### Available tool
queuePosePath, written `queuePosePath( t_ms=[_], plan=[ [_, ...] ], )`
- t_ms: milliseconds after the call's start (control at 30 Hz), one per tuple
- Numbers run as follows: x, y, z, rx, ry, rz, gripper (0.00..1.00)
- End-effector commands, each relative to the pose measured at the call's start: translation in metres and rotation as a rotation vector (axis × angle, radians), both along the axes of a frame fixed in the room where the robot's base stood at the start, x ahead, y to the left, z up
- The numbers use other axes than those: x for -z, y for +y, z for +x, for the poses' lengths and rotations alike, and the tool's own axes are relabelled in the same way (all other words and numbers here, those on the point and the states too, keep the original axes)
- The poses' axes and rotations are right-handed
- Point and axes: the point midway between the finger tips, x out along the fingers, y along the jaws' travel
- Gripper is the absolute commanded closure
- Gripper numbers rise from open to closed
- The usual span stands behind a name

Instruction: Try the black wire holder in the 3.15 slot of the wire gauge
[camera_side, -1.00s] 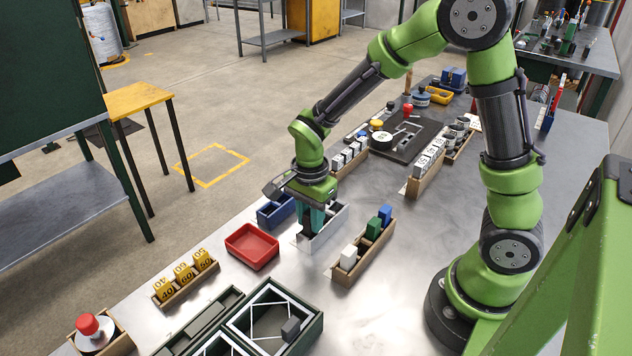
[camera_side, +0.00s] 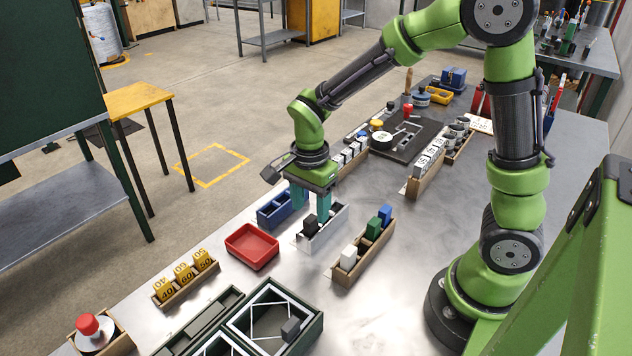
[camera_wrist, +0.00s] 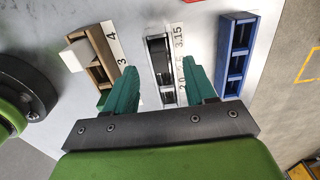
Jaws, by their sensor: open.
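The wire gauge is a pale, narrow tray (camera_side: 337,222), with its labels 3.15 and 2.0 readable in the wrist view (camera_wrist: 179,36). The black wire holder (camera_side: 310,225) stands in the gauge's near end in the side view. In the wrist view the dark holder (camera_wrist: 157,46) sits at the end beside the 3.15 label; how deep it sits I cannot tell. My gripper (camera_side: 311,205) is open and empty above the gauge, clear of the holder. Its two teal fingers show apart in the wrist view (camera_wrist: 160,88).
A wooden rack (camera_side: 350,275) with white, green and blue blocks stands to the right of the gauge. A blue tray (camera_side: 268,213) stands to its left, and a red tray (camera_side: 252,246) is nearer. Bare metal table lies right of the rack.

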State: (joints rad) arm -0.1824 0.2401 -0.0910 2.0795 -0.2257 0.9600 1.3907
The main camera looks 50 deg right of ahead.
Motion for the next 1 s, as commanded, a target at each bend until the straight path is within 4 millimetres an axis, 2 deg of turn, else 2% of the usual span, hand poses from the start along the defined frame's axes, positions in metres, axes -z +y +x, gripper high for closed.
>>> queuePosePath(
  t_ms=[33, 300, 500, 700, 1000],
  plan=[
    [-0.014, 0.001, 0.002, 0.0, -0.008, 0.002, 0.45],
    [-0.081, 0.001, 0.001, 0.0, -0.008, 0.002, 0.45],
    [-0.117, 0.0, 0.001, 0.0, -0.004, 0.001, 0.45],
    [-0.132, 0.0, 0.0, 0.0, -0.001, 0.001, 0.45],
    [-0.134, 0.0, 0.0, 0.0, 0.0, 0.0, 0.45]
  ],
)
